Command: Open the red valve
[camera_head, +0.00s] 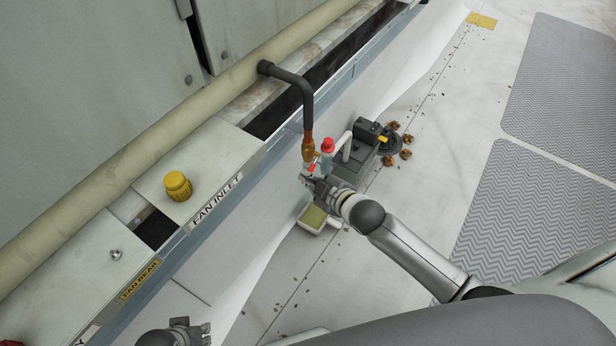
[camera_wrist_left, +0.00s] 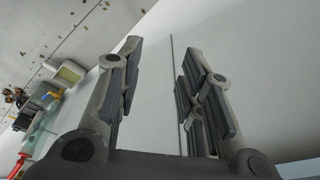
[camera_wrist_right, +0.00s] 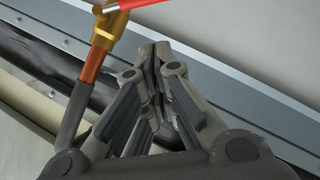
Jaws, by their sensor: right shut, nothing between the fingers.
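The brass valve (camera_head: 308,150) sits at the lower end of a dark bent pipe (camera_head: 303,88) with a copper-coloured section. In the right wrist view, the valve (camera_wrist_right: 105,30) is at the upper left, and its red handle (camera_wrist_right: 140,4) runs off the top edge. My right gripper (camera_head: 318,184) is just below the valve in the head view. Its fingers (camera_wrist_right: 158,55) are together and empty, apart from the handle in the picture. My left gripper (camera_head: 196,330) is at the bottom left of the head view. Its fingers (camera_wrist_left: 162,60) are spread, with nothing between them.
A red-capped bottle (camera_head: 327,147) stands close beside the valve, near a dark grey device (camera_head: 368,140) on the floor. A yellow knob (camera_head: 177,186) sits on the fan inlet panel (camera_head: 205,155). Grey mats (camera_head: 545,210) lie on the right. Floor debris is scattered.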

